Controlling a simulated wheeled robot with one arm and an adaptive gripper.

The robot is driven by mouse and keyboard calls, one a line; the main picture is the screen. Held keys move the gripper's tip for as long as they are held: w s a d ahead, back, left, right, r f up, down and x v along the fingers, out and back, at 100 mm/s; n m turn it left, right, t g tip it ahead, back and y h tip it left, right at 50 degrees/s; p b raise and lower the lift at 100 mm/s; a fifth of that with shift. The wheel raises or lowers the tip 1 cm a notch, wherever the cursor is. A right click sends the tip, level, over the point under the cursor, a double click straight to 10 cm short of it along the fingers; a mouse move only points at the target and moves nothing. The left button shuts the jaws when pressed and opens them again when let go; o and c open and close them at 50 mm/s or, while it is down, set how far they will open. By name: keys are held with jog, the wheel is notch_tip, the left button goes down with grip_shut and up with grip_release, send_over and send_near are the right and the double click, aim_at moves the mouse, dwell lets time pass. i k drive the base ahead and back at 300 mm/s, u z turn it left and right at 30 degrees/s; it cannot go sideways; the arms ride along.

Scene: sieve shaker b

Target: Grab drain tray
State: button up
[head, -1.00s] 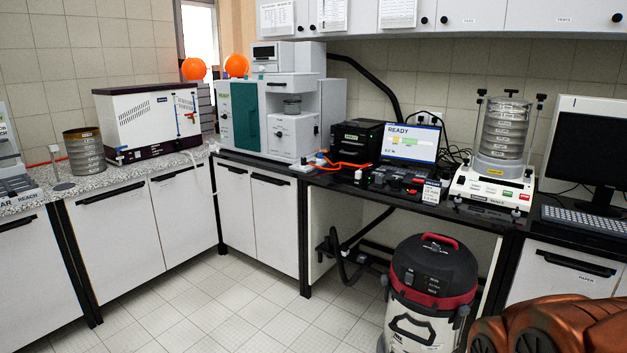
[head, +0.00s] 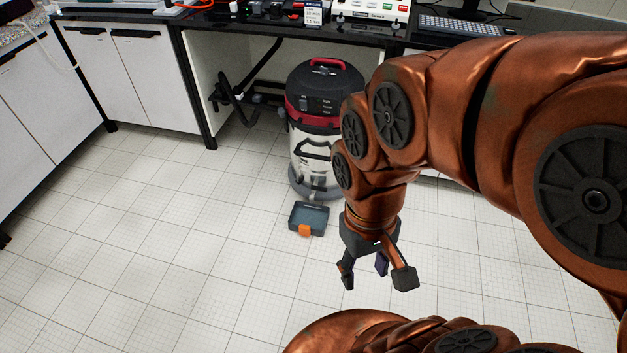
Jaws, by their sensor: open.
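The drain tray (head: 309,217) is a small dark blue-grey open tray on the tiled floor, with an orange tab (head: 305,231) on its near side. It lies just in front of the vacuum cleaner's base. My gripper (head: 376,277) hangs to the right of the tray and nearer to me, fingers pointing down. Its fingers are spread open and empty. It does not appear to touch the tray. How high it is above the floor is hard to tell.
A vacuum cleaner (head: 314,165) with a black and red top stands behind the tray, under the black bench (head: 265,24). A dark hose (head: 235,100) lies to its left in the open bay. White cabinets (head: 138,75) line the left. The floor (head: 190,240) left of the tray is clear.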

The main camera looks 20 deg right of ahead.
aim_at(308, 218)
jog(key=z, duration=1.65)
jog(key=i, duration=0.85)
jog(key=u, duration=2.4)
